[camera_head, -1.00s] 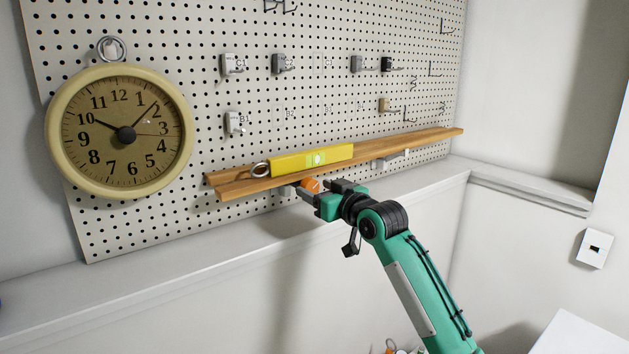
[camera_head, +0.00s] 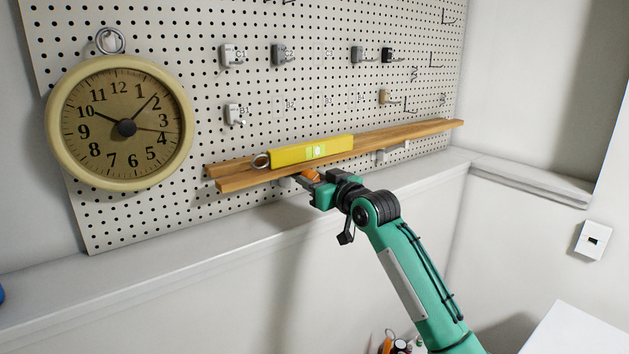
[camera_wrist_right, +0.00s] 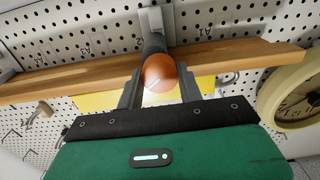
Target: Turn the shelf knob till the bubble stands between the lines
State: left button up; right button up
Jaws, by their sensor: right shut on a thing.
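The wooden shelf (camera_head: 400,137) runs across the pegboard, its right end higher in the picture. A yellow level (camera_head: 290,155) lies on it, with a pale green vial (camera_head: 316,151). The bubble and lines are too small to tell apart. The orange shelf knob (camera_head: 311,175) sits under the shelf's front edge, partly hidden by my right gripper (camera_head: 306,180). In the right wrist view the round knob (camera_wrist_right: 160,73) is between the two dark fingers of my right gripper (camera_wrist_right: 158,90), which is shut on it. My left gripper is not in view.
A round clock (camera_head: 120,122) hangs left of the shelf. Several grey hooks (camera_head: 232,55) are on the pegboard (camera_head: 200,90) above it. A ledge (camera_head: 150,240) runs below. Small items (camera_head: 395,344) lie at the bottom edge beside my arm.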

jog(key=shift+f, duration=0.1)
jog(key=n+b, duration=0.1)
jog(key=n, duration=0.1)
jog(key=shift+n, duration=0.4)
jog(key=n+b, duration=0.1)
jog(key=n, duration=0.1)
jog(key=shift+n, duration=0.3)
jog(key=n, duration=0.3)
jog(key=shift+s+a+n, duration=0.1)
jog(key=shift+a+n, duration=0.05)
jog(key=shift+n, duration=1.55)
jog(key=o, duration=1)
